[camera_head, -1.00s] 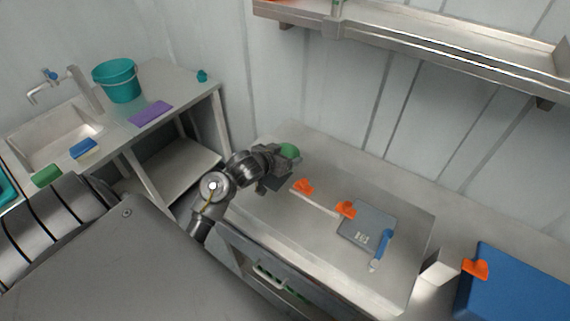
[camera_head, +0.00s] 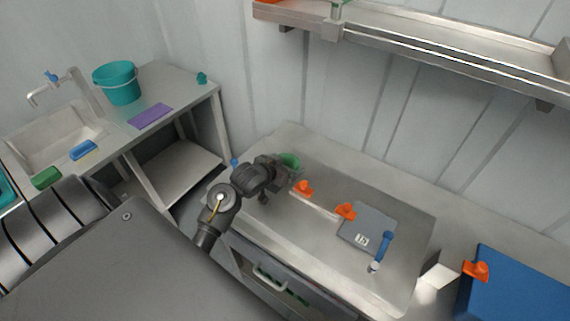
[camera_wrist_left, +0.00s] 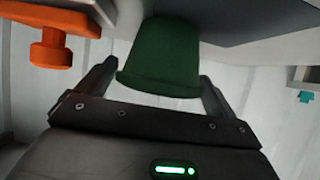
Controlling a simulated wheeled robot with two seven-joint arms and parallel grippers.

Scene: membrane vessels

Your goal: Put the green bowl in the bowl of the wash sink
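The green bowl (camera_head: 290,159) is at the back left of the steel worktop, beside the head of my left gripper (camera_head: 279,170). In the left wrist view the bowl (camera_wrist_left: 162,60) sits between the two fingers of the left gripper (camera_wrist_left: 160,72), its wide rim towards the palm. One finger is close on each side of it. I cannot tell whether they press on it or whether it touches the worktop. The wash sink (camera_head: 52,132) is at the far left, its basin clear in the part I see. My right gripper is not in view.
Orange-handled parts (camera_head: 303,187), a grey board (camera_head: 366,226) and a blue-handled tool (camera_head: 385,244) lie right of the gripper. A teal bucket (camera_head: 117,84), purple cloth (camera_head: 150,116) and blue sponge (camera_head: 83,150) are by the sink. A gap separates the two counters.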

